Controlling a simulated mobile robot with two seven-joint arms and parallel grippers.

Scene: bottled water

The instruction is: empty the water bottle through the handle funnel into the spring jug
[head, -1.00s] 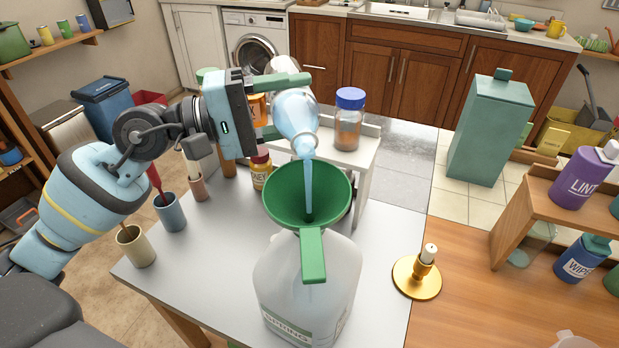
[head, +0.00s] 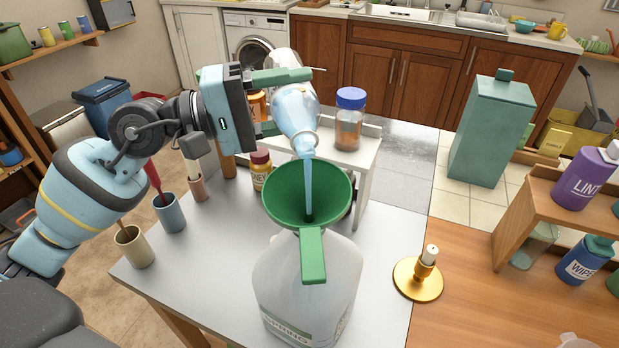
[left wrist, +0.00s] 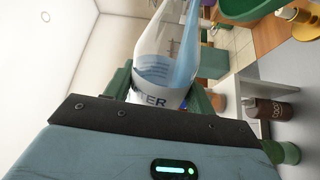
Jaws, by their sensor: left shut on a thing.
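My left gripper (head: 285,102) is shut on the clear water bottle (head: 297,118) and holds it tilted, mouth down, above the green handle funnel (head: 285,207). A blue stream runs from the bottle's mouth into the funnel's bowl. The funnel sits in the top of the large translucent spring jug (head: 290,290), with its handle toward me; its spout is hidden. The jug stands upright on the grey table. In the left wrist view, the bottle (left wrist: 165,65) lies between the green fingers with water inside; the funnel's rim (left wrist: 245,8) shows at the top. My right gripper is not in view.
A white stand behind the funnel bears a blue-lidded jar (head: 349,117). A brass candle holder (head: 418,280) stands right of the jug. The grey table's front left is clear.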

